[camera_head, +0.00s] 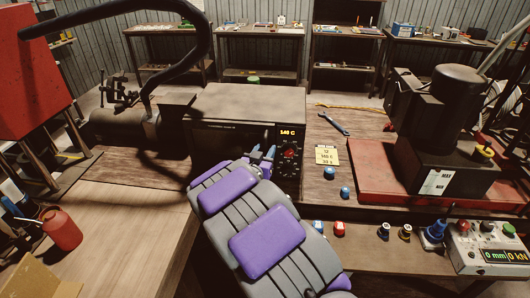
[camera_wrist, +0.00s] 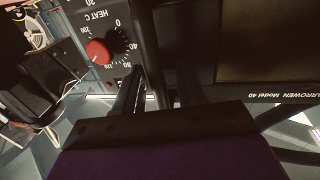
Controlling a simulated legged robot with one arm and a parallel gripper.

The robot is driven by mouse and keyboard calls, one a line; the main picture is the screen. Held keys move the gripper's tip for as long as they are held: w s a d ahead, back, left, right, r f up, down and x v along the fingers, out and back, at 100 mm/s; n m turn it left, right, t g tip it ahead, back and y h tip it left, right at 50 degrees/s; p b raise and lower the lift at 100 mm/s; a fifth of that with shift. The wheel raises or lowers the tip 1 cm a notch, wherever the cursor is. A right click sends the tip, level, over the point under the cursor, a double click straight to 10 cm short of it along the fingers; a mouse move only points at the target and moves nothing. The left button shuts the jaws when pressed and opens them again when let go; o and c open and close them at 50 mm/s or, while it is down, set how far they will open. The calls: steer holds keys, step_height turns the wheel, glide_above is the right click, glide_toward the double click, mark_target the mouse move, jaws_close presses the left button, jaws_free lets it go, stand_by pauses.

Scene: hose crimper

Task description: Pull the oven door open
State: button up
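The oven (camera_head: 245,100) is a dark box at the back of the bench, with a display reading 140 C and a red knob on its right side. Its dark front door (camera_head: 212,142) looks closed; my arm hides its lower part. My gripper (camera_head: 263,153) is at the right edge of the door. In the wrist view, a dark bar, seemingly the door handle (camera_wrist: 150,40), runs between the two fingers of my gripper (camera_wrist: 158,88). The fingers stand apart with gaps beside the bar. The door window (camera_wrist: 265,45) is to the right.
A black hose (camera_head: 130,12) arches above the oven's left side. A wrench (camera_head: 333,122) and a yellow note (camera_head: 327,155) lie right of the oven. A crimper (camera_head: 450,125) stands on a red base at right. A red can (camera_head: 62,230) is at left.

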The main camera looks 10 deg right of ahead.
steer(key=shift+w, duration=0.1)
steer(key=shift+c, duration=0.2)
steer(key=shift+d, duration=0.15)
steer(key=c, duration=0.3)
jaws_close()
